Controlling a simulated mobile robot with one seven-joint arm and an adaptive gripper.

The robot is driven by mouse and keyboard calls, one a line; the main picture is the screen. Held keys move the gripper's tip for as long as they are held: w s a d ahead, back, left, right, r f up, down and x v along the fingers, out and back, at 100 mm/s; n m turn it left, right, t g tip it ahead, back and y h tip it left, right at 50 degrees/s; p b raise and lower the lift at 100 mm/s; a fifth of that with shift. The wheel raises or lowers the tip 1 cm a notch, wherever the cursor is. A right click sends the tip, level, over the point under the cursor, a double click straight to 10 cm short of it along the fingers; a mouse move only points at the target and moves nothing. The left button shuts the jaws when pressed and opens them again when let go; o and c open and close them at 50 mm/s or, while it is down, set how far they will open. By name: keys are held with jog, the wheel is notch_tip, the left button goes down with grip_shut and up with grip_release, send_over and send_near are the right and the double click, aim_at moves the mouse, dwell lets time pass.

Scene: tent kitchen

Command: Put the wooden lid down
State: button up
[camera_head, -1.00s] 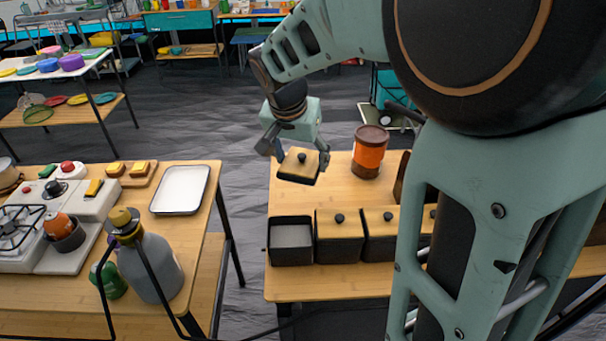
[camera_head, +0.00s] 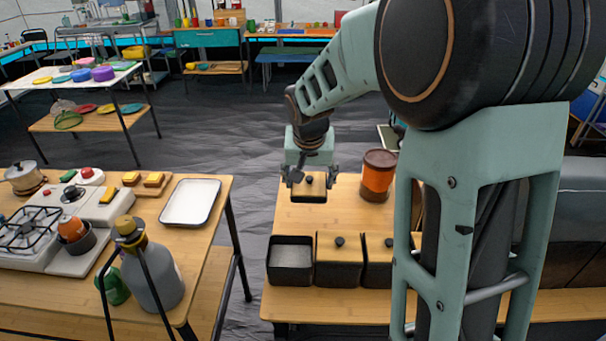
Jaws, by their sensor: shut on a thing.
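My gripper (camera_head: 309,177) is shut on the wooden lid (camera_head: 308,195), a small square wooden lid with a black knob. The lid is over the back part of the right table (camera_head: 300,218), behind the row of black containers. Whether it touches the tabletop is hard to tell. An open black container (camera_head: 290,262) stands at the left end of the row, without a lid. Beside it, a black container with a wooden lid (camera_head: 339,246) and another lidded one (camera_head: 378,248) stand in line. My arm hides the right end of the row.
An orange and brown jar (camera_head: 378,176) stands right of the held lid. Bare tabletop lies between the lid and the containers. The left table holds a white tray (camera_head: 190,202), a grey bottle (camera_head: 152,272) and a stove (camera_head: 30,230). A gap separates the tables.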

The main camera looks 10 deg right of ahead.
jog(key=w+f, duration=0.2)
jog(key=w+d+f, duration=0.1)
jog(key=w+f, duration=0.3)
jog(key=shift+w+d+f, duration=0.1)
jog(key=shift+w+d, duration=0.2)
jog(key=shift+d, duration=0.1)
jog(key=shift+w+d+f+p, duration=0.1)
jog(key=shift+w+f+p, duration=0.2)
jog(key=shift+w+f, duration=0.15)
jog(key=shift+f, duration=1.55)
jog(key=shift+f, duration=0.25)
jog(key=o, duration=1.2)
jog(key=shift+r, duration=0.1)
jog(key=shift+c, duration=0.2)
jog(key=shift+r, duration=0.1)
